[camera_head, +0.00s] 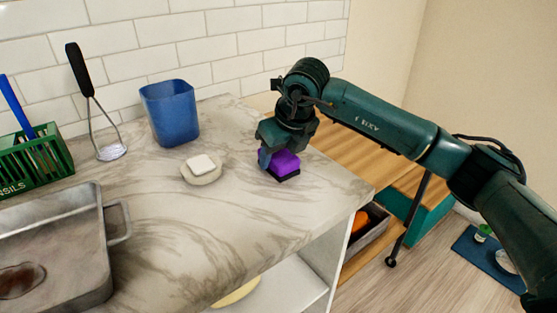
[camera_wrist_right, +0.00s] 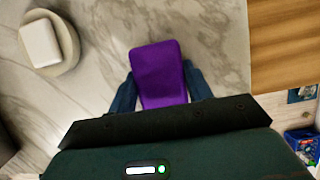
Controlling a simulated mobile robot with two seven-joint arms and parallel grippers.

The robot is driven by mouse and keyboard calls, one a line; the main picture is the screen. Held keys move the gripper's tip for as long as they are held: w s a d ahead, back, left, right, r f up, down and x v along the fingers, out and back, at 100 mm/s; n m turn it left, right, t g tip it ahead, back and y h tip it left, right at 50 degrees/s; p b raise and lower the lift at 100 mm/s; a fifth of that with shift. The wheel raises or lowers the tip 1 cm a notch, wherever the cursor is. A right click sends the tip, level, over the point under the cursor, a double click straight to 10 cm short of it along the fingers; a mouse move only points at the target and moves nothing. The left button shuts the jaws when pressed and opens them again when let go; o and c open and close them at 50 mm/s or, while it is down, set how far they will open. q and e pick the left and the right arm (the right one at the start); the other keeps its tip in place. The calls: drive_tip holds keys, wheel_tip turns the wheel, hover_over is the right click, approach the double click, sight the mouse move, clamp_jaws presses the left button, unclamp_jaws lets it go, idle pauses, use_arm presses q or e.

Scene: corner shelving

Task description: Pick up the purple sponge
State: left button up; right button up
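The purple sponge (camera_head: 284,162) has a dark underside and is at the right part of the marble counter (camera_head: 240,210), near its edge. I cannot tell whether it rests on the counter or is just clear of it. My right gripper (camera_head: 268,158) comes down over it from above and hides part of it. In the right wrist view the sponge (camera_wrist_right: 159,72) sits between the two blue fingers (camera_wrist_right: 159,90), one along each side, with no clear gap showing. My left gripper is not in view.
A white block lies on a round cream dish (camera_head: 203,178) left of the sponge. A blue cup (camera_head: 170,112), a masher (camera_head: 105,140), a green utensil box (camera_head: 35,165) and a metal pan (camera_head: 75,240) stand farther left. Bare marble lies between pan and sponge.

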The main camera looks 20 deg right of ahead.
sight(279, 153)
drive_tip(key=c, duration=0.4)
drive_tip(key=shift+r, duration=0.15)
drive_tip(key=shift+c, duration=0.2)
wheel_tip(279, 153, up, 10)
drive_tip(key=shift+f, duration=0.1)
drive_tip(key=o, duration=0.3)
drive_tip(key=shift+c, duration=1.2)
